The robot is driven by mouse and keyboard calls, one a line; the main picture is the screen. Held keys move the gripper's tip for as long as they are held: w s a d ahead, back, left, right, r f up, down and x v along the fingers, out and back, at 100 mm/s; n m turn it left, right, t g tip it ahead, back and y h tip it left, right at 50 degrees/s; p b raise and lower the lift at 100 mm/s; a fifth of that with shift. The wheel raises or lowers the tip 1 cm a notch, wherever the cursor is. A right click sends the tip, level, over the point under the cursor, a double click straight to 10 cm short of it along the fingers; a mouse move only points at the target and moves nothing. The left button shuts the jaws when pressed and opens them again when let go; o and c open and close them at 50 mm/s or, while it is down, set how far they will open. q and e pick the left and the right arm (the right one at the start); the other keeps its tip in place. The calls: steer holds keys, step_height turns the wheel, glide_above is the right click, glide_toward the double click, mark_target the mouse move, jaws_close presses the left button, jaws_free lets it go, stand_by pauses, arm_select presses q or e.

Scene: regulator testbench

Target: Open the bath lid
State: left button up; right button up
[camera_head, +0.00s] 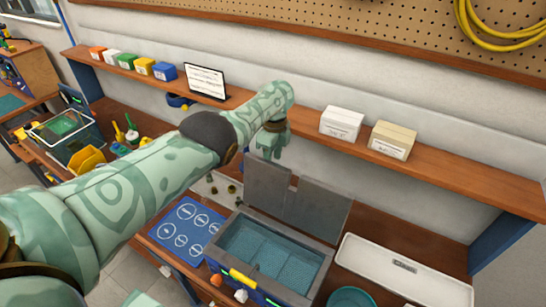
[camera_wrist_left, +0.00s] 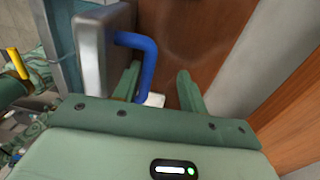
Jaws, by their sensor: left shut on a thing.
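The bath (camera_head: 322,258) is a grey-rimmed basin on the bench with a blue-green inside in plain view. Its grey lid (camera_head: 318,207) stands raised at the bath's back edge, with a notch in the middle. The lid's edge also shows in the left wrist view (camera_wrist_left: 88,50), with a blue handle (camera_wrist_left: 148,62) on it. My left gripper (camera_head: 268,152) is at the top of the lid, its tips partly hidden behind it. My right gripper is not in view.
A blue mat with circles (camera_head: 187,226) lies left of the bath, and a white tray (camera_head: 375,260) lies right of it. A shelf (camera_head: 300,120) with white and tan boxes runs along the wall behind. A teal bowl (camera_head: 352,297) is at the front right.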

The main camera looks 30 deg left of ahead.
arm_select(q)
step_height(320, 180, up, 16)
steer(key=w+p, duration=0.1)
steer(key=p, duration=0.7)
steer(key=shift+f+p, duration=0.25)
steer(key=shift+p, duration=0.05)
steer(key=shift+d, duration=0.1)
